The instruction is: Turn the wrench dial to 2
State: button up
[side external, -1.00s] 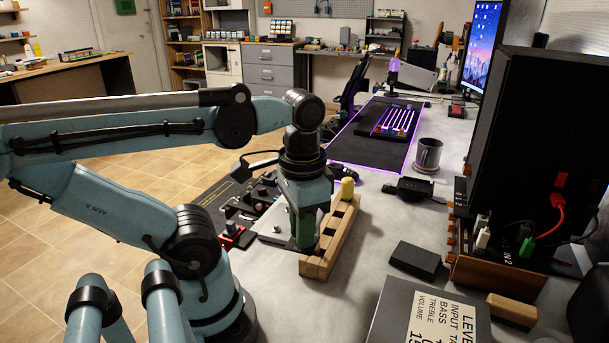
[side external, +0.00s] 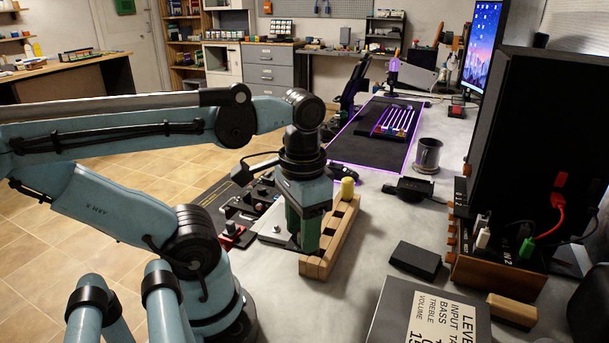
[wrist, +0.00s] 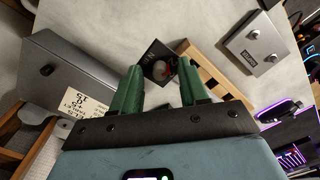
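In the wrist view, a dark plate (wrist: 151,71) with faint, unreadable pale lettering lies between and beyond my fingertips. In the side external view, my gripper (side external: 308,250) points down beside the wooden rack (side external: 345,226).
A yellow cylinder (side external: 347,187) stands at the rack's far end. A silver pedal (wrist: 258,44) lies beyond the rack. A grey box (wrist: 85,72) with a printed label is to the left. A black block (side external: 415,260) and a mug (side external: 428,155) stand on the tabletop.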

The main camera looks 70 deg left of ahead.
notch_tip(320, 180, up, 12)
dwell(0.9)
jog(key=w+d+f+m+t, duration=0.1)
jog(key=w+f+t, duration=0.6)
jog(key=w+f, duration=0.4)
jog(key=shift+w+d+f, duration=0.3)
jog(key=shift+f, duration=0.4)
